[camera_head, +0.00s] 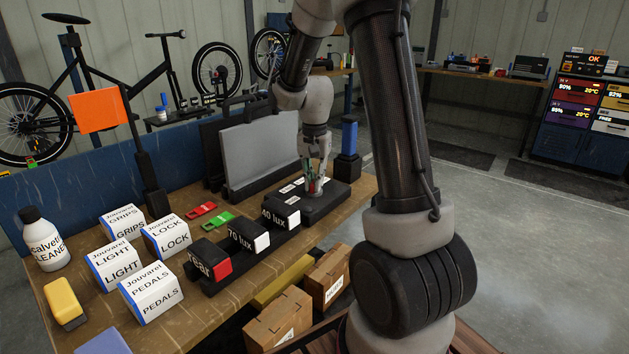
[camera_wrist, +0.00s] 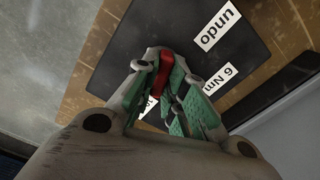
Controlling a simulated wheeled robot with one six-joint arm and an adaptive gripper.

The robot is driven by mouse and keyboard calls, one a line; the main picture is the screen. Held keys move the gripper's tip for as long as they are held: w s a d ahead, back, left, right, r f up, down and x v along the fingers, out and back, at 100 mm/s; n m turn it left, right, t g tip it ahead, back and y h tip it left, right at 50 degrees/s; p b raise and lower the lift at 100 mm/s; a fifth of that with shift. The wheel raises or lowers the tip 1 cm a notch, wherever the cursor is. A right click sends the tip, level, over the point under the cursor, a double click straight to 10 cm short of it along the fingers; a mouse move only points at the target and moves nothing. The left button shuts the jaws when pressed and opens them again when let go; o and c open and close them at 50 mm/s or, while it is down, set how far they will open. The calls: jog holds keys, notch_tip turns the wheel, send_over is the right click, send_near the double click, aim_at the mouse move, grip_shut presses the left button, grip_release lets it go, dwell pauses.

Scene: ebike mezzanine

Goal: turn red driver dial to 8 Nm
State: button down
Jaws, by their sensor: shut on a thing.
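My gripper (camera_head: 315,180) points down over a black plate (camera_head: 328,204) at the far end of the workbench. In the wrist view my gripper (camera_wrist: 170,95) is shut on the red driver dial (camera_wrist: 163,77), which shows as a red strip between the green-padded fingers. The black plate also shows there (camera_wrist: 180,28), with white labels: "undo" (camera_wrist: 219,28) and "6 Nm" (camera_wrist: 218,81). A further white label (camera_wrist: 150,104) is mostly hidden by the fingers. Which label the dial points to cannot be told, and no "8 Nm" text is readable.
A grey panel (camera_head: 258,158) stands close behind the plate. A black row of blocks (camera_head: 240,248) marked "rear", "70 lux" and "40 lux" stands nearer. Red (camera_head: 201,209) and green (camera_head: 218,223) small parts lie beside it.

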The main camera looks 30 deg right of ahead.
jog(key=n, duration=0.4)
jog(key=shift+a+n, duration=0.1)
jog(key=shift+n, duration=2.2)
jog(key=shift+w, duration=0.1)
jog(key=c, duration=1.5)
grip_release()
jog(key=shift+r, duration=0.15)
notch_tip(320, 180, up, 12)
jog(key=shift+f, duration=0.1)
